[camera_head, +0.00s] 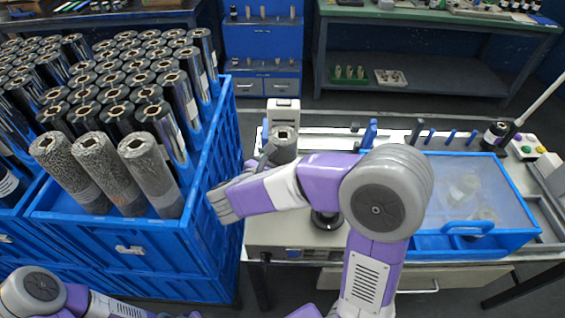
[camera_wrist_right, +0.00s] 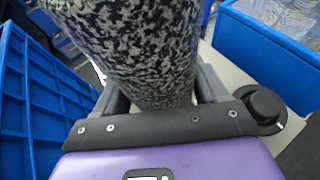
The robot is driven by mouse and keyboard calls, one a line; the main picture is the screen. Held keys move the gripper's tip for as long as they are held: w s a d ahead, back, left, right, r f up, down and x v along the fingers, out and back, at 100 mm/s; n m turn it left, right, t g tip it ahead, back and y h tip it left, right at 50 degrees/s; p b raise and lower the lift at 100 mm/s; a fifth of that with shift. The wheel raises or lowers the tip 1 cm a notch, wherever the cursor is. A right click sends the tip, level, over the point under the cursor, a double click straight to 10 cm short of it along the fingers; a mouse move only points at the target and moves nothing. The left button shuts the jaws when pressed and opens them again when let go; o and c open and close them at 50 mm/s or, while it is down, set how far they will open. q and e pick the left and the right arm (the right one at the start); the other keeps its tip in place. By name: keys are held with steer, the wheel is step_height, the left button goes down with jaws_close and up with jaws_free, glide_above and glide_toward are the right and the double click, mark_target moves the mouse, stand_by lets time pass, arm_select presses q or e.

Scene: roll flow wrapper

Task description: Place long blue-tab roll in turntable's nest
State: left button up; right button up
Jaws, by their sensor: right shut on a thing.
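A speckled grey and black roll (camera_head: 284,141) stands about upright over the left part of the workbench, its hollow top showing. My right gripper (camera_head: 268,160) is shut on it; my own arm covers its lower part. In the right wrist view the roll (camera_wrist_right: 135,50) rises between the fingers of my right gripper (camera_wrist_right: 150,105). No blue tab shows on it. A dark round piece (camera_head: 327,220) sits on the bench below my arm; I cannot tell whether it is the turntable. No nest can be made out. My left gripper is out of view.
A blue crate (camera_head: 215,165) full of dark rolls, with three speckled rolls (camera_head: 97,165) in front, stands left of the bench. A blue lidded bin (camera_head: 425,243) is at right. Several blue pegs (camera_head: 369,134) line the bench's back. A black knob (camera_wrist_right: 264,105) is right of the gripper.

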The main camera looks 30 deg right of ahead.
steer(key=o, duration=1.7)
steer(key=p+v, duration=0.3)
steer(key=v, duration=0.9)
steer(key=shift+r+p, duration=0.15)
steer(key=shift+p, duration=0.2)
